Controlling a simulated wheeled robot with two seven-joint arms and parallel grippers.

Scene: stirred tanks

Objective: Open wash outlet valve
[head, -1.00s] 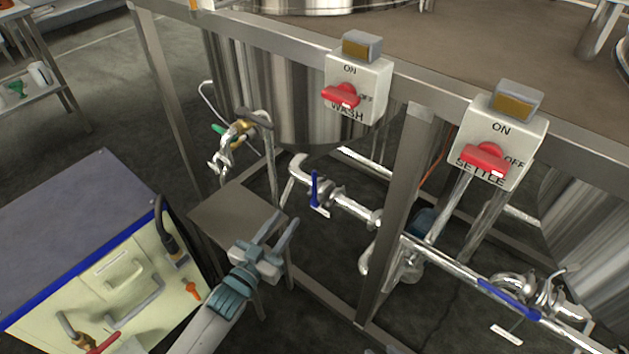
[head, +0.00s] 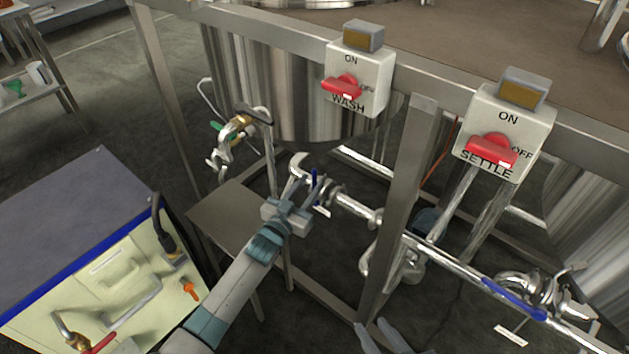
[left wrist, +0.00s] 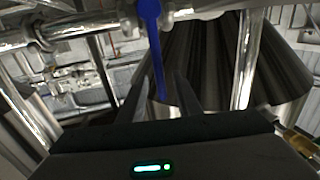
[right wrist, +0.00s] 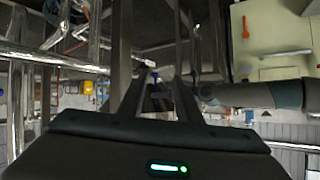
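The wash outlet valve has a blue lever (head: 314,186) that stands across the steel pipe below the tank with the WASH switch box. My left gripper (head: 300,194) is open, with its fingertips close to this lever. In the left wrist view the blue lever (left wrist: 153,45) reaches down between the two spread fingers (left wrist: 158,95); I cannot tell whether they touch it. My right gripper (head: 378,338) shows at the bottom edge of the head view, away from the valve. Its fingers (right wrist: 157,90) are apart and empty in the right wrist view.
The WASH switch box (head: 357,80) and the SETTLE switch box (head: 505,135) are on the frame rail. A frame post (head: 400,210) stands right of the valve. A second blue lever (head: 514,298) lies along the pipe at right. A small metal table (head: 235,222) stands below my left arm.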

